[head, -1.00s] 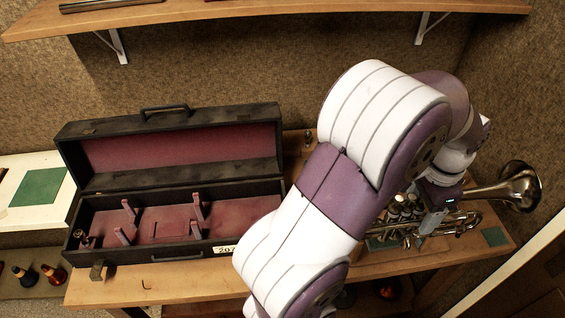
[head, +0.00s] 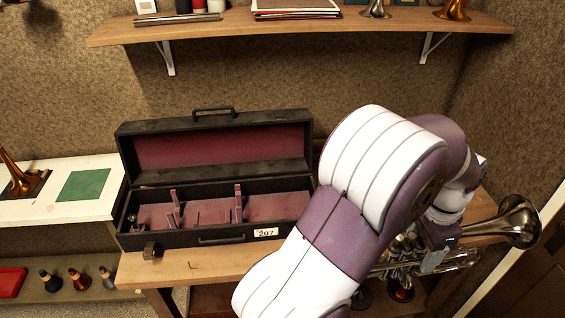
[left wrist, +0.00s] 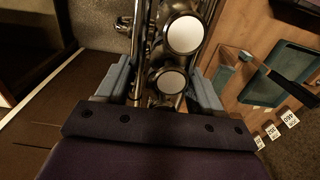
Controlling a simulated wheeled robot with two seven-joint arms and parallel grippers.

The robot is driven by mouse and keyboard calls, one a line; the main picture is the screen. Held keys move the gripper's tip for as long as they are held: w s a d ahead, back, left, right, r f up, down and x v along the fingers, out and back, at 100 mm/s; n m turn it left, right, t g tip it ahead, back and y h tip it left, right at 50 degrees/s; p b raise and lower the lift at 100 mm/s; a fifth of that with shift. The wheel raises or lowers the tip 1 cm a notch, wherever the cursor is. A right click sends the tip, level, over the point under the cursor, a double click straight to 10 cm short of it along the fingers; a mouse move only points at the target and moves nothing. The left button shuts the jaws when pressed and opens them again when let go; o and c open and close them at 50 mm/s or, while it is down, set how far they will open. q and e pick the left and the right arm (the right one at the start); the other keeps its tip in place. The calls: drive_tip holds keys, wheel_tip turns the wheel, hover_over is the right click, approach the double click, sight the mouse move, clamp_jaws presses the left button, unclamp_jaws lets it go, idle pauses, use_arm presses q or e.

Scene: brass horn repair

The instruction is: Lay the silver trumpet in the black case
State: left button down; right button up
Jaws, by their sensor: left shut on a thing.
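The silver trumpet (head: 515,222) is at the right in the head view, its bell pointing right. My left gripper (head: 434,255) is shut on its valve section, and my arm hides part of it. The left wrist view shows the trumpet's valves (left wrist: 168,81) between the two fingers of my left gripper (left wrist: 160,75). The black case (head: 223,238) stands open on the wooden bench at the left, lid up against the back. Its dark red inside holds several upright pegs and no instrument. My right gripper is not in view.
The wooden bench (head: 205,265) carries the case. A wall shelf (head: 300,30) runs above it. A white side table with a green mat (head: 83,185) is at the left. Several mutes (head: 78,280) stand on a lower shelf. The space above the case is free.

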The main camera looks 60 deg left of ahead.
use_arm(q)
drive_tip(key=shift+d+f, duration=0.15)
drive_tip(key=shift+f, duration=0.3)
drive_tip(key=w+d+f+n, duration=0.1)
drive_tip(key=d+f+n, duration=0.1)
drive_tip(key=f, duration=1.4)
drive_tip(key=d+f+n, duration=0.2)
drive_tip(key=f, duration=1.5)
drive_tip(key=shift+w+f, duration=0.25)
drive_tip(key=shift+w, duration=0.15)
